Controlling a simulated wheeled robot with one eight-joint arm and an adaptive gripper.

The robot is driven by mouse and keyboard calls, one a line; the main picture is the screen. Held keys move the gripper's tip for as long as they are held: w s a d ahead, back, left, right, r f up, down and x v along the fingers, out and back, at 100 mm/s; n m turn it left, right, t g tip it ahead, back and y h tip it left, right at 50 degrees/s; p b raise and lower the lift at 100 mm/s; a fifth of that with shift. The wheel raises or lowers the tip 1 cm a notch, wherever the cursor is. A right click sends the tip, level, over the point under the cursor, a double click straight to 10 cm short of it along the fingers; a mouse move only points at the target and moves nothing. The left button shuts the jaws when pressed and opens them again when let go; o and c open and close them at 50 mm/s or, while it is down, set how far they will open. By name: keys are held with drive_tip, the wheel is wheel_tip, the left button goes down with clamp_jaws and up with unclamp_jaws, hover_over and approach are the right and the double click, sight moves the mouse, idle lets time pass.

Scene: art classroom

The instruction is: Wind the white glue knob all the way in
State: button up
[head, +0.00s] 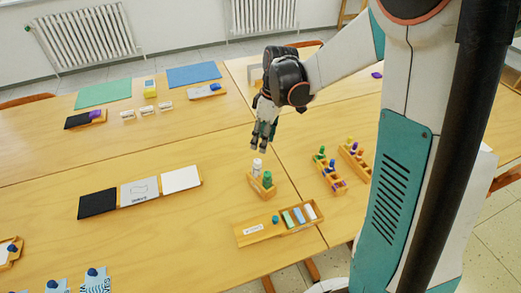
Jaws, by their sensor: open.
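My gripper (259,149) points down in the head view, open and empty. Its fingertips are just above a white upright cylinder (257,165), which looks like the white glue. A small gap seems to show between them. The white cylinder stands at the back end of a small wooden holder (255,188). A green cylinder (267,180) stands in the same holder, in front of it. The white cylinder is too small for me to make out its knob or how far it is wound.
Close in front is a wooden tray (262,235) with coloured sticks. Wooden racks with coloured pegs (329,169) stand to the right. A board set with black, grey and white panels (140,191) lies left. Bare tabletop (190,235) lies between.

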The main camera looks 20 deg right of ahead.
drive_tip(key=shift+d+r, duration=0.15)
drive_tip(key=shift+r, duration=0.7)
drive_tip(key=shift+d+r, duration=0.15)
drive_tip(key=shift+r, duration=0.7)
drive_tip(key=s+a+r+m+t+h, duration=0.1)
drive_tip(key=s+r+m+t, duration=0.2)
drive_tip(key=s, duration=0.6)
drive_tip(key=s+a+r+m+t+h, duration=0.1)
drive_tip(key=s+r+m+t, duration=0.3)
drive_tip(key=s, duration=0.5)
wheel_tip(320, 180, up, 2)
drive_tip(key=shift+s+a+r+m, duration=0.1)
drive_tip(key=shift+s+a+m, duration=0.2)
drive_tip(key=shift+a+m, duration=0.6)
drive_tip(key=shift+d, duration=0.25)
drive_tip(key=shift+c, duration=0.2)
